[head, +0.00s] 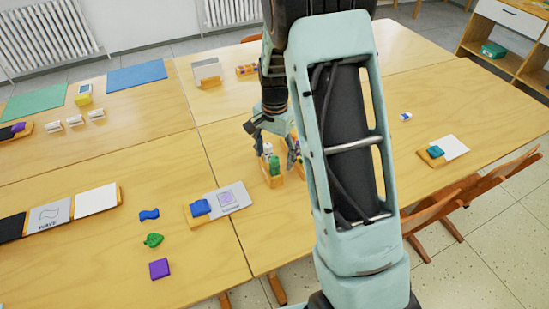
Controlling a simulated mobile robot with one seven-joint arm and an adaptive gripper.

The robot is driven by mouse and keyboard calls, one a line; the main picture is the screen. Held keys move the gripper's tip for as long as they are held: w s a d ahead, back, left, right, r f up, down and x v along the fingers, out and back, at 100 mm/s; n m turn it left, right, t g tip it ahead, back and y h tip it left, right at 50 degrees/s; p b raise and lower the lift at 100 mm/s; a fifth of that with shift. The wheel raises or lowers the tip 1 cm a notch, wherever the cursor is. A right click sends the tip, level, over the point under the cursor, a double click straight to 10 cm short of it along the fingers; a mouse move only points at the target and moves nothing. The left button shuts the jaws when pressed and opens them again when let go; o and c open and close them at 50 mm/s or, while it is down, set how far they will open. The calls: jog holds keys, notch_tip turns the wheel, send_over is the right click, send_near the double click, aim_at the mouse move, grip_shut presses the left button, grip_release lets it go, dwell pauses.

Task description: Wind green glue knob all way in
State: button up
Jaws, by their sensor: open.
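A small green item (274,166), which looks like the green glue stick, stands upright in a small wooden holder (268,180) near the middle of the table. A whitish item (267,149) stands just behind it in the same holder. My gripper (274,146) is open and reaches down over the holder, one finger at the left and the other at the right. I cannot tell whether either finger touches the green item. Its knob is too small to make out, and my arm hides the holder's right side.
A wooden block with a blue piece and grey card (230,200) lies left of the holder. Blue, green and purple pieces (159,268) lie further left. At the right are a teal piece on a block (436,152) and a chair (470,195). A wooden tray (247,71) lies behind.

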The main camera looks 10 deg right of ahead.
dwell(0.6)
jog(key=shift+r+p, duration=2.15)
jog(key=shift+r, duration=0.85)
